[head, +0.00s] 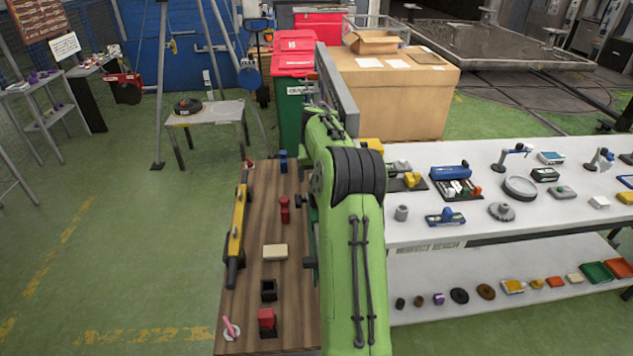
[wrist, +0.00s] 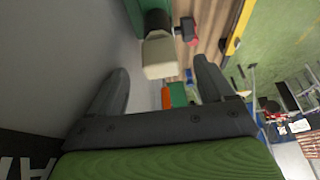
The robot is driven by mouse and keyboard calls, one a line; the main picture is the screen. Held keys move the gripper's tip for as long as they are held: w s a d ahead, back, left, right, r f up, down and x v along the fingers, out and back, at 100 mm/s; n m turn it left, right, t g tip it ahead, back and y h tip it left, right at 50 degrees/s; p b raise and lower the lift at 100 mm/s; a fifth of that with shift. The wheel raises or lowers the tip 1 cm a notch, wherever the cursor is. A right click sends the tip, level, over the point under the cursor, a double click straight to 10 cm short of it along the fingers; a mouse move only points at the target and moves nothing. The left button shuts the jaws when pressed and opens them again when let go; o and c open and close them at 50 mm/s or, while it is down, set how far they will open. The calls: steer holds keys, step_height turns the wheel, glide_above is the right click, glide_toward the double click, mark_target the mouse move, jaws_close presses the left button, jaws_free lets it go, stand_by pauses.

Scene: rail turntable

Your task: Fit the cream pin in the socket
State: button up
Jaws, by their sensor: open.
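The cream pin (head: 274,251) stands on the wooden bench top (head: 236,300) as a pale block. In the wrist view the cream pin (wrist: 160,56) shows as a pale block beyond and between the fingertips, with a dark block next to it. A black square socket (head: 268,290) sits nearer me on the bench, just in front of the pin. My gripper (wrist: 161,66) is open and empty, its two dark fingers spread on either side of the pin's line of sight. I cannot tell how far the pin is from the fingers. In the head view my arm hides the gripper.
A red block in a black base (head: 267,320) and a pink-handled item (head: 230,328) lie nearest me. A long yellow and black tool (head: 238,230) runs along the bench's left side. Red (head: 285,210) and blue (head: 283,161) pieces stand farther back. A cluttered white bench (head: 450,232) is right.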

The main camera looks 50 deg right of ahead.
steer(key=shift+v, duration=1.3)
